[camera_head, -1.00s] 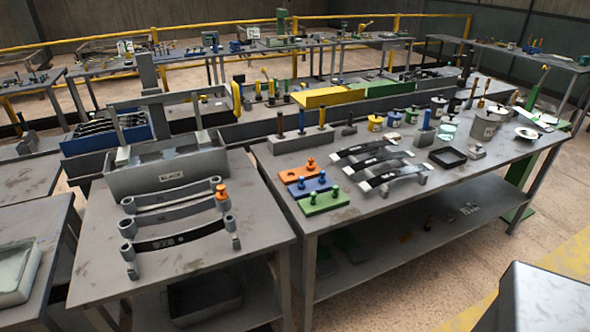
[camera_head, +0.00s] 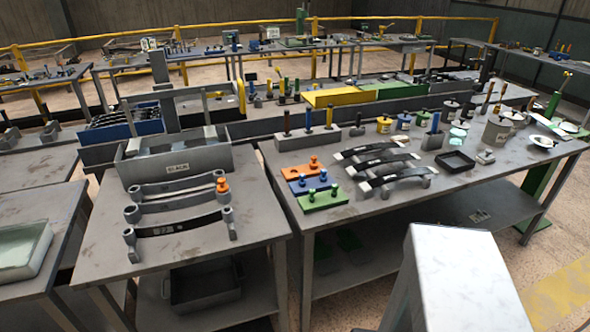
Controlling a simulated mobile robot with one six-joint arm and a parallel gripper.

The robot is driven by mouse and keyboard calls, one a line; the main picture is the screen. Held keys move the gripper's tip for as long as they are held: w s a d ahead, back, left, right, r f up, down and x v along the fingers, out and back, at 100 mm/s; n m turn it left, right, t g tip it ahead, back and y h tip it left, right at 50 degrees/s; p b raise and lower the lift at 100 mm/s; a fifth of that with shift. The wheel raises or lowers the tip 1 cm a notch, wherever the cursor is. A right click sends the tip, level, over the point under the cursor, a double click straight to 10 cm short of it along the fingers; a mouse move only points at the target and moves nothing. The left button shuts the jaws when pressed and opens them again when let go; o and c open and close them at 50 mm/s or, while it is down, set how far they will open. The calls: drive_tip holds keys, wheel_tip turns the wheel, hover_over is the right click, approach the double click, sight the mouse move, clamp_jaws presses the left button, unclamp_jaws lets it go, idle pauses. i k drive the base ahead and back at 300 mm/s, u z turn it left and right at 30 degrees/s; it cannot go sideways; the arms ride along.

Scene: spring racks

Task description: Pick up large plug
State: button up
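An orange plate (camera_head: 297,171) on the right workbench carries an upright orange plug (camera_head: 314,162). A blue plate (camera_head: 304,187) in front of it carries small blue plugs (camera_head: 323,176). A green plate (camera_head: 330,200) carries small green plugs (camera_head: 335,189). Another orange plug-like piece (camera_head: 222,186) stands at the right end of a leaf spring on the left bench. I cannot tell for certain which is the large plug. My gripper is not in view.
The right bench (camera_head: 390,214) also holds black leaf springs (camera_head: 378,158), a black tray (camera_head: 455,161) and several cans. The left bench (camera_head: 180,255) holds leaf springs and a grey bin (camera_head: 175,167). A pale grey box-shaped body (camera_head: 460,275) stands at the lower right.

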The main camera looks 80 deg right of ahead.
sight(314, 163)
drive_tip(key=u, duration=1.05)
drive_tip(key=k, duration=1.5)
drive_tip(key=z, duration=0.7)
drive_tip(key=k, duration=1.2)
drive_tip(key=z, duration=0.1)
